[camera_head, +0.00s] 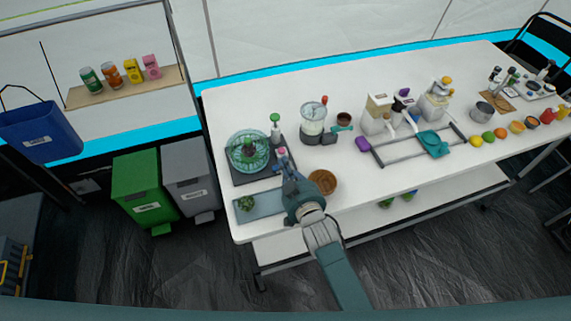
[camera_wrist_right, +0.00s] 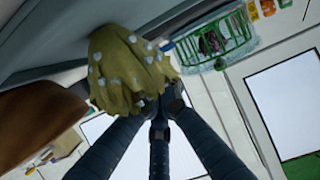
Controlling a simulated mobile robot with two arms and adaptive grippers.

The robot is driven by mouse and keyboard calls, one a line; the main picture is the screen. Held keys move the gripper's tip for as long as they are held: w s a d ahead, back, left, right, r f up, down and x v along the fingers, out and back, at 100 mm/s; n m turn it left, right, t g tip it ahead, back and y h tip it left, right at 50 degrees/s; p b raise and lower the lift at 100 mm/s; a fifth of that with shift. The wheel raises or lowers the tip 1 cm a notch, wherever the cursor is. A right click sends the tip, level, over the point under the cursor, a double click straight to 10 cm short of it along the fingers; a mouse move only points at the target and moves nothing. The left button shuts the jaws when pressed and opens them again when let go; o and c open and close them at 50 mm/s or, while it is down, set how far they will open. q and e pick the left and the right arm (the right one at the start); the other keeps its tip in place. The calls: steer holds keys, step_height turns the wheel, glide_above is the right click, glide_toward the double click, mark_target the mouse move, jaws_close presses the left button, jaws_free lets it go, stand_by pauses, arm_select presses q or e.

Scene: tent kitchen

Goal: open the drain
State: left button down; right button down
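No part labelled as a drain is clear to me. A round green basket in a clear bowl (camera_head: 249,152) stands on a dark square base at the left end of the white table; the basket also shows at the top of the right wrist view (camera_wrist_right: 222,40). My right gripper (camera_head: 285,162) reaches over the table just right of this base. In the right wrist view its dark fingers (camera_wrist_right: 160,110) converge beside an olive lump with white bumps (camera_wrist_right: 122,68). Whether they are shut or hold it is unclear. My left gripper is not in view.
A pump bottle (camera_head: 275,128) stands behind the base. A brown bowl (camera_head: 322,181) is right of my right gripper. A grey-blue tray (camera_head: 268,204) with a green item lies in front. A blender (camera_head: 313,120) and a metal rack (camera_head: 415,146) stand farther right.

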steer(key=shift+d+f+m, duration=0.15)
steer(key=shift+f+m, duration=0.25)
steer(key=shift+f, duration=0.05)
steer(key=shift+w, duration=0.1)
steer(key=r+p, duration=0.4)
steer(key=shift+w+d+r, duration=0.15)
steer(key=shift+w+d, duration=0.05)
steer(key=b+v, duration=0.1)
steer(key=v, duration=0.9)
steer(key=shift+d+b, duration=0.3)
steer(key=shift+b, duration=0.1)
steer(key=shift+s, duration=0.1)
